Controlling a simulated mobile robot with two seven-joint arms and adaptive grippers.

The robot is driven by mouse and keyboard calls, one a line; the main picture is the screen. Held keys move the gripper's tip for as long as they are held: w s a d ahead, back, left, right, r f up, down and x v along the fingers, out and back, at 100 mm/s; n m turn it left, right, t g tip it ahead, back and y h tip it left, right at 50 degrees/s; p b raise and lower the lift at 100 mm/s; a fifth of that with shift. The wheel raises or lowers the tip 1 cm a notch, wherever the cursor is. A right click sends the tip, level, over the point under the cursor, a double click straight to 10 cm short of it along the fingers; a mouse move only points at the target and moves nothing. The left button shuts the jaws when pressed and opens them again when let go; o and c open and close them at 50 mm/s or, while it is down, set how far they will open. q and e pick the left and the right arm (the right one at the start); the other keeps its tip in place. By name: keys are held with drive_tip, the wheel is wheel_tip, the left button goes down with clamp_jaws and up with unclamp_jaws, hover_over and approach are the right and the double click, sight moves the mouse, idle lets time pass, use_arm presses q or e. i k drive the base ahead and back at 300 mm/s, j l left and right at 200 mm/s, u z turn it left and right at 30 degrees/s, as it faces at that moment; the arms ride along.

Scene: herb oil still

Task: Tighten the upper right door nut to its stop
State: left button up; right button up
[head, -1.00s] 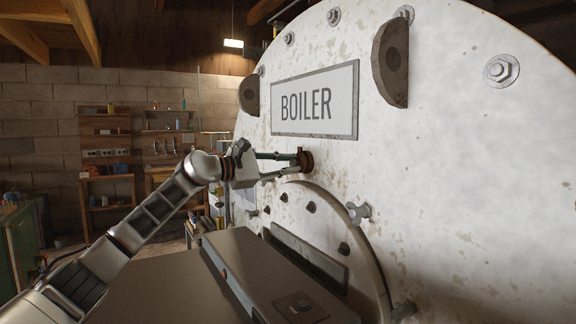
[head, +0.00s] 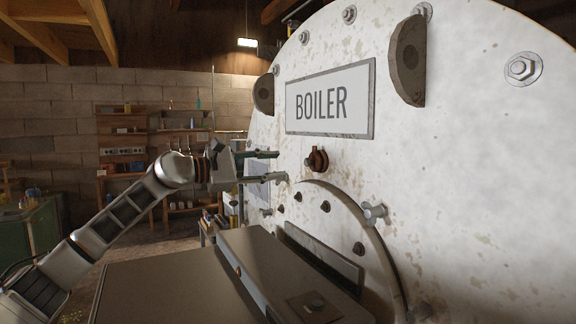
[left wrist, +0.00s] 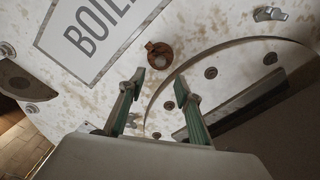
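The round boiler door (head: 385,262) has a curved rim below the BOILER sign. A pale metal winged nut (head: 374,213) sits at its upper right rim; it also shows in the left wrist view (left wrist: 270,14). I cannot tell how tight it is. My left gripper (head: 281,166) is open and empty in front of the boiler, left of the nut and apart from it. In the left wrist view its two green-sided fingers (left wrist: 158,88) are spread. A rusty knob (head: 317,160) lies just beyond the fingertips, untouched. My right gripper is not in view.
The BOILER sign (head: 331,98) is above the knob. Dark brackets (head: 408,62) and large bolts (head: 523,69) stick out from the boiler face. A grey-brown box-like housing (head: 270,272) stands low before the door. Shelves (head: 122,150) are far behind at left.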

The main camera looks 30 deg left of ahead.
sight(372, 214)
drive_tip(key=k+l, duration=0.85)
